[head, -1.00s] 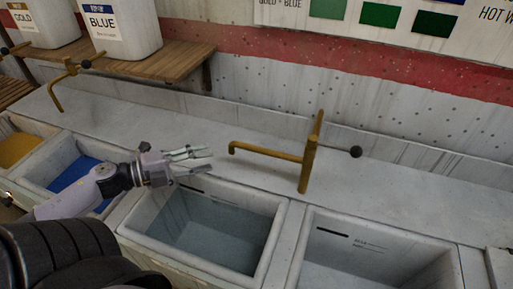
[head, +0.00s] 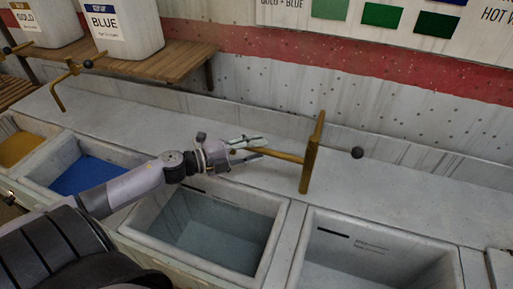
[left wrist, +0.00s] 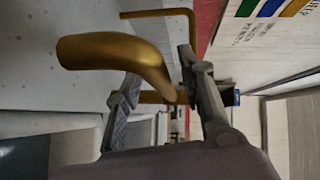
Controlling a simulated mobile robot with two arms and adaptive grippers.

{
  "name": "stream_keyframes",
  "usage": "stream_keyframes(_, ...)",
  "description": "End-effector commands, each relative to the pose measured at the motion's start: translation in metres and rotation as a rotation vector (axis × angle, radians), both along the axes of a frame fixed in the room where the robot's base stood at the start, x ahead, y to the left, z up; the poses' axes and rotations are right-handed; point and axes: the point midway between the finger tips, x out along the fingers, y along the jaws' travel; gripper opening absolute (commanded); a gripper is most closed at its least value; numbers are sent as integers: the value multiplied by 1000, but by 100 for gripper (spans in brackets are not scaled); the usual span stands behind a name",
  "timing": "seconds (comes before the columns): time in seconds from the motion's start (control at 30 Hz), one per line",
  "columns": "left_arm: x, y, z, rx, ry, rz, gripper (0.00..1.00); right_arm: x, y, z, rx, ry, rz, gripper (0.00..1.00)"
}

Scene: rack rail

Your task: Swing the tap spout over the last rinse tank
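The brass tap (head: 310,155) stands on the ledge behind the tanks, its spout (head: 288,156) pointing left above the ledge behind the water-filled tank (head: 205,262). The rightmost tank (head: 297,262) lies in front and to the right of the tap post. My left gripper (head: 262,147) is at the outer part of the spout and hides its bent end in the head view. In the left wrist view, the spout (left wrist: 120,50) runs between the two spread fingers of the gripper (left wrist: 160,68), with gaps beside it. My right gripper is in neither view.
A dark ball-ended handle (head: 357,152) sticks out right of the tap. A second brass tap (head: 58,92) stands far left. Gold (head: 20,150) and blue (head: 88,175) dye tanks lie left. A wooden shelf (head: 160,70) with labelled jugs is at the back left. The ledge right of the tap is clear.

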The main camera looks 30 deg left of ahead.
Motion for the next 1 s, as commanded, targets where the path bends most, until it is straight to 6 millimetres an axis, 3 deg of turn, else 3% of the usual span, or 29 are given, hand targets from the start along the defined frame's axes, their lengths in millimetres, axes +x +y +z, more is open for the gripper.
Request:
stream_keyframes(0.47, 7, -5, -1, 1, -1, -1, 36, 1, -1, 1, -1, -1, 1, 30)
stream_keyframes(1.0, 6, -5, -1, 1, 0, -1, 0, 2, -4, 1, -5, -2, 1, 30)
